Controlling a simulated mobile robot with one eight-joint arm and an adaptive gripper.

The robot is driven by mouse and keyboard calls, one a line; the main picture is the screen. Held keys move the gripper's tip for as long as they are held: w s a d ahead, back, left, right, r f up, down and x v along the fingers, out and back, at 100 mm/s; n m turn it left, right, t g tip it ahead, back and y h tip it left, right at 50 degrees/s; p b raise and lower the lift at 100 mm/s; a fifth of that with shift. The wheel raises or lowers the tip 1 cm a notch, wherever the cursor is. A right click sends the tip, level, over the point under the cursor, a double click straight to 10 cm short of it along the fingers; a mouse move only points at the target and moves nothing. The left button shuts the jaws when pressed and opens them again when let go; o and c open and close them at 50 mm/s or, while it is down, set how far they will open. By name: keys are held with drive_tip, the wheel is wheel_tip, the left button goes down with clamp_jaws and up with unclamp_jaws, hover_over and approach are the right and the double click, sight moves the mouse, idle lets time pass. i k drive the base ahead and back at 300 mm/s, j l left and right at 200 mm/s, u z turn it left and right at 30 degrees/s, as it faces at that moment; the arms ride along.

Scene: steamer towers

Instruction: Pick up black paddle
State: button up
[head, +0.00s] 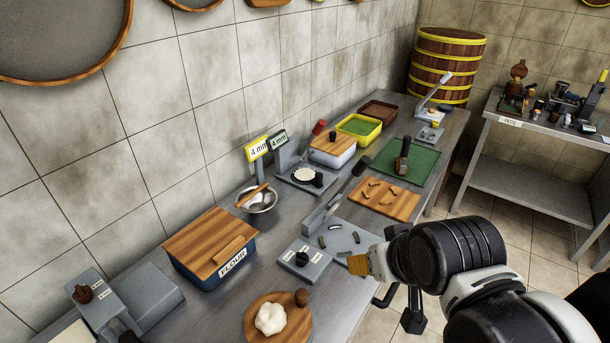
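A dark, flat-headed paddle-like piece (361,166) stands tilted near the middle of the counter, at the upper end of a slim bar that slopes down to a grey metal tool. I cannot tell whether it is a loose paddle or a lever's grip. My gripper (382,264) is at the counter's front edge, right of centre, below and to the right of that piece and apart from it. A small tan, ridged block (357,265) shows right at its tip; I cannot tell whether it is held. My arm hides part of the gripper, so its fingers are unclear.
The counter (215,318) is crowded. A wooden-lidded flour bin (212,245), a steel bowl (257,200), a round board with dough (270,319), a cutting board (384,199) and a green mat (420,160) stand on it. A side table (530,130) is at right.

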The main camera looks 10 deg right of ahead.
sight(303, 174)
drive_tip(key=i+l+u, duration=0.2)
drive_tip(key=l, duration=0.55)
drive_tip(key=i+l+u, duration=0.15)
drive_tip(key=l, duration=0.6)
drive_tip(key=l+u, duration=0.2)
drive_tip(key=l, duration=0.55)
drive_tip(key=i+l+u, duration=0.45)
drive_tip(key=i+l, duration=0.6)
